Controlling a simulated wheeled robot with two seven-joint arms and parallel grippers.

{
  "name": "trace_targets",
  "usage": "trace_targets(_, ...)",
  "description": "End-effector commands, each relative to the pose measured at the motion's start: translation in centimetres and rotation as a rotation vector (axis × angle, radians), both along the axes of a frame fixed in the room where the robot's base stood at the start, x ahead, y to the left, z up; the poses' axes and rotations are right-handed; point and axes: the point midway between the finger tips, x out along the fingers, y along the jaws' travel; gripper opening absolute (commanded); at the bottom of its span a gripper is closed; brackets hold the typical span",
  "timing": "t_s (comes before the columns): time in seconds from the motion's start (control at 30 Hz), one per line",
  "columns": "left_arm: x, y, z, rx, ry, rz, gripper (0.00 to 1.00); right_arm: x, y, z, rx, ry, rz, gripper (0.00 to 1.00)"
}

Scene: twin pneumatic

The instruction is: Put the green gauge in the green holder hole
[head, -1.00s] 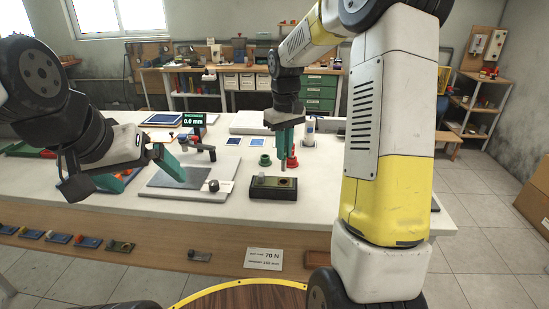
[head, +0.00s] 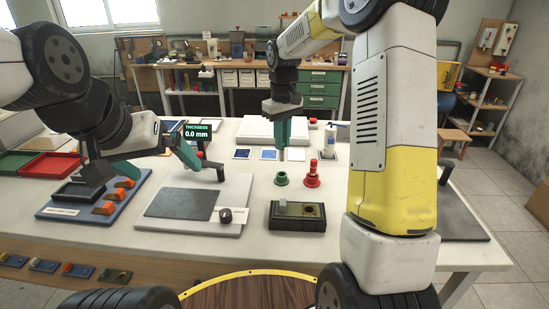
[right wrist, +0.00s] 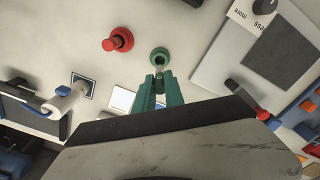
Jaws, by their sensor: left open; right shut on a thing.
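The green holder (head: 281,178) is a small ring-shaped cup standing on the white table; its round hole faces up in the right wrist view (right wrist: 160,57). My right gripper (head: 282,148) points down above the green holder, shut on a slim piece, the green gauge. Only the gauge's pale lower end (head: 281,157) shows below the fingers; the rest is hidden between them. In the right wrist view the fingertips (right wrist: 160,77) lie close to the holder's hole, with a gap in height in the head view. My left gripper (head: 165,168) is open and empty over the left side of the table.
A red holder with a red gauge (head: 312,172) stands right beside the green one. A dark block (head: 298,216) with a hole lies in front. A grey plate with a dial (head: 180,221) and a blue tray with orange pieces (head: 62,212) lie left. Blue-white cards lie behind.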

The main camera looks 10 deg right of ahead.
Motion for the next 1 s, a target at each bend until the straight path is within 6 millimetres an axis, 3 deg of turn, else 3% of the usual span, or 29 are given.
trace_targets(0.5, 0.0, 0.0, 0.0, 0.0, 0.0, 0.0, 1.0, 0.0, -0.1, -7.1, -0.001, 0.002, 0.0, 0.0)
trace_targets(0.97, 0.0, 0.0, 0.0, 0.0, 0.0, 0.0, 1.0, 0.0, -0.1, -8.0, -0.001, 0.0, 0.0, 0.0)
trace_targets(1.0, 0.0, 0.0, 0.0, 0.0, 0.0, 0.0, 1.0, 0.0, -0.1, -8.0, -0.001, 0.0, 0.0, 0.22)
